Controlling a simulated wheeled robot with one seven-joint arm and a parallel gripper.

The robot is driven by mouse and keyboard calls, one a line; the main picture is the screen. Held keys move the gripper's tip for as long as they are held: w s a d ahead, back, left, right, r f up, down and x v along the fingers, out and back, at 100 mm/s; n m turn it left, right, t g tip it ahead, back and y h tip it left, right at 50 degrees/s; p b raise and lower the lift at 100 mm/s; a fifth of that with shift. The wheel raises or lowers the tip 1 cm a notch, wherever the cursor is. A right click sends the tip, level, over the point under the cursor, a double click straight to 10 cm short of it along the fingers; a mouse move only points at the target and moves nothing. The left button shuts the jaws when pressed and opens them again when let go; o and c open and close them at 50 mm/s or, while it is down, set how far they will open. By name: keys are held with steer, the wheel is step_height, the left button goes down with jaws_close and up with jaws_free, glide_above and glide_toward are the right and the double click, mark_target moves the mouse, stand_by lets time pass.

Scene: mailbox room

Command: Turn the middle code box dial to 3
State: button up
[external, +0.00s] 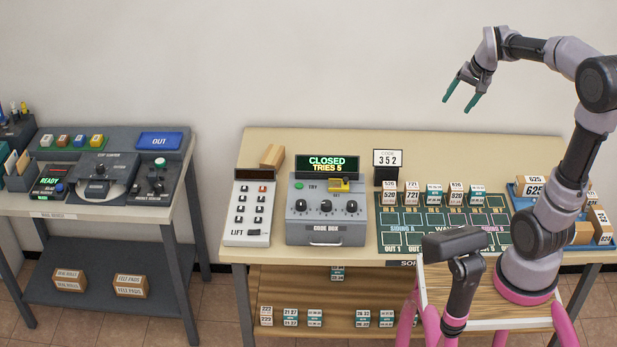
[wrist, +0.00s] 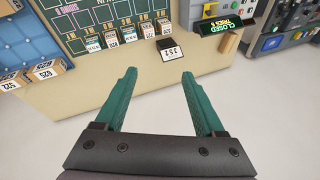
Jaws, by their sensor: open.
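The grey code box (external: 327,222) stands on the wooden table, with three dark dials in a row on its sloped front. The middle dial (external: 325,206) is the centre one; its setting is too small to read. A display (external: 327,164) behind the box reads CLOSED, TRIES 5, and also shows at the upper right of the wrist view (wrist: 228,26).
A white keypad panel (external: 250,208) stands left of the code box. A green sorting board (external: 440,224) with several small numbered blocks lies to its right. A blue tray (external: 520,203) holds more blocks. A second grey bench (external: 100,205) stands left. Air above the code box is clear.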

steer(key=w+a+f+g, duration=0.1)
steer(key=w+a+f, duration=0.25)
steer(key=a, duration=0.55)
steer(key=n+g+h, duration=0.2)
steer(key=n+h, duration=0.1)
glide_above(327, 203)
step_height(327, 203, down, 20)
step_height(327, 203, down, 10)
steer(key=shift+w+f, duration=0.1)
jaws_close()
